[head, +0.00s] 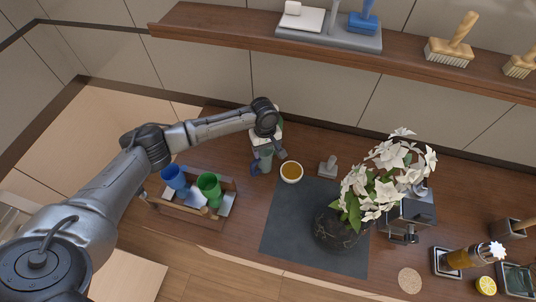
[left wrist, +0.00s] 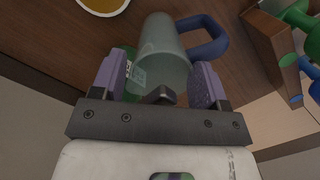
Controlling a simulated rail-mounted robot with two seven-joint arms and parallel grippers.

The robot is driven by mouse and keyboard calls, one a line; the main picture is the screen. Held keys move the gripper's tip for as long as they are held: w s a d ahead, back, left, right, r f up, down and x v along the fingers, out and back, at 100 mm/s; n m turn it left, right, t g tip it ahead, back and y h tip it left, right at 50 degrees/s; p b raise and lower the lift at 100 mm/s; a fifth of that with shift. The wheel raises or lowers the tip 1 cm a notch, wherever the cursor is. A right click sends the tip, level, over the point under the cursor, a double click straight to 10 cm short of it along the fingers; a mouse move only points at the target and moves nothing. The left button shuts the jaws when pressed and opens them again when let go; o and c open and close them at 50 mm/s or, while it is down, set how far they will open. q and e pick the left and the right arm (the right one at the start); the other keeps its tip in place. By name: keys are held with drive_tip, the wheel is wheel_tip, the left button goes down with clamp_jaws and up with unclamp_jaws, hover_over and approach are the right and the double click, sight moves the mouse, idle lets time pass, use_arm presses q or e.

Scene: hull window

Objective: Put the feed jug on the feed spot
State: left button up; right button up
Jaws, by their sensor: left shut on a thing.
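The feed jug, a grey-green see-through vessel with a blue handle, is between the purple fingers of my left gripper in the left wrist view (left wrist: 162,50). My left gripper (left wrist: 158,85) is shut on its body, and the handle sticks out to the right. In the head view the jug (head: 266,160) shows partly below my left gripper (head: 268,146), left of a bowl of amber liquid (head: 291,172). Whether it touches the counter is hard to tell. No marked feed spot is clearly recognisable; a round cork disc (head: 410,280) lies at the front right. My right gripper is out of view.
A wooden caddy (head: 203,219) with blue and green cups stands left. A dark mat (head: 285,228) bears a black pot (head: 338,235) of white flowers (head: 390,170). A grey machine (head: 408,213) stands right of it. A shelf (head: 230,27) runs along the wall.

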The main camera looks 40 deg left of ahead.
use_arm(q)
drive_tip(key=shift+f, duration=0.2)
idle(0.3)
drive_tip(key=o, duration=1.3)
drive_tip(key=r, duration=0.4)
drive_tip(key=a+r+b, duration=0.1)
drive_tip(key=r, duration=0.3)
drive_tip(key=w+r, duration=0.1)
drive_tip(key=r, duration=0.3)
drive_tip(key=shift+a, duration=0.15)
drive_tip(key=s+d+f+m+t+h, duration=0.1)
drive_tip(key=s+d+f+m+t, duration=0.1)
drive_tip(key=s+d+f+m, duration=1.1)
drive_tip(key=s+f+t+y, duration=0.1)
drive_tip(key=s+t+y, duration=0.1)
drive_tip(key=s, duration=1.8)
drive_tip(key=shift+a+f+m, duration=0.2)
drive_tip(key=shift+a+m, duration=0.1)
drive_tip(key=shift+m, duration=0.1)
